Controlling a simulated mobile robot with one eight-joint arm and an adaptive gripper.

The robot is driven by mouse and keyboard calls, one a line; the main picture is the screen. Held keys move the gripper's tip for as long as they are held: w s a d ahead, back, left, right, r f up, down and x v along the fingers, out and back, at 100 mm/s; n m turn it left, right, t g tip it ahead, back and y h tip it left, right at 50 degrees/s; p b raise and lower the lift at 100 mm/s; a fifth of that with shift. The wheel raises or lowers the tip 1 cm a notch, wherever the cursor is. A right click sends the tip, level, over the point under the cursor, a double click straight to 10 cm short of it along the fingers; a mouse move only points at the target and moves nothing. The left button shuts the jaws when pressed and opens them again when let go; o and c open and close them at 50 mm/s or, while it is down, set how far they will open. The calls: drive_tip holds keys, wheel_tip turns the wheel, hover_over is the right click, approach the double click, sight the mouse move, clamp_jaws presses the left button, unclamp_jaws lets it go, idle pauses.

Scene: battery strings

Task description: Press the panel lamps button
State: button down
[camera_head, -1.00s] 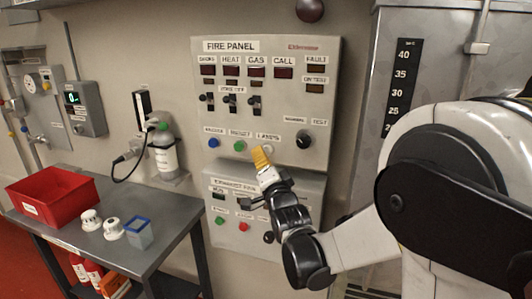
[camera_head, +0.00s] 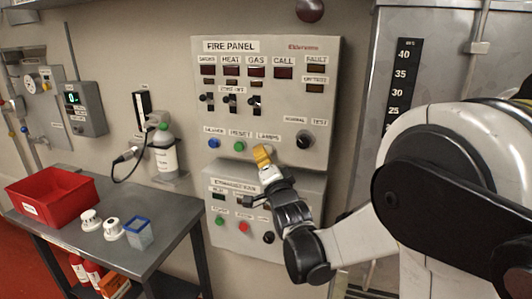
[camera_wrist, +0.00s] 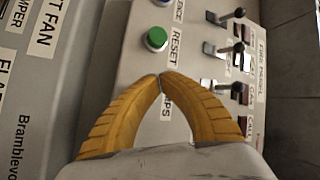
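The grey fire panel (camera_head: 330,70) hangs on the wall with a row of buttons. The LAMPS label (camera_head: 268,136) sits right of the green RESET button (camera_head: 239,146). The lamps button below that label is mostly hidden behind my yellow fingertips. My gripper (camera_head: 262,152) is in front of that spot, with its fingers shut and empty. In the wrist view the fingertips (camera_wrist: 161,78) meet just below the RESET label and cover part of the LAMPS label (camera_wrist: 166,106). The lamps button is hidden there by the fingers. I cannot tell whether the tips touch it.
A blue button (camera_head: 213,143) and a black rotary switch (camera_head: 304,139) flank the row. Several toggle switches (camera_wrist: 237,48) stick out above it. A lower fan panel (camera_head: 310,190) sits just under the fire panel. A metal table (camera_head: 170,215) with a red bin (camera_head: 50,208) stands at left.

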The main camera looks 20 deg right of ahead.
drive_tip(key=shift+w+d, duration=0.25)
drive_tip(key=shift+w, duration=0.1)
idle(0.4)
drive_tip(key=shift+s+a, duration=0.65)
drive_tip(key=shift+s, duration=0.3)
drive_tip(key=s+a, duration=0.1)
drive_tip(key=s, duration=0.1)
drive_tip(key=s+a, duration=0.2)
idle(0.5)
idle(0.5)
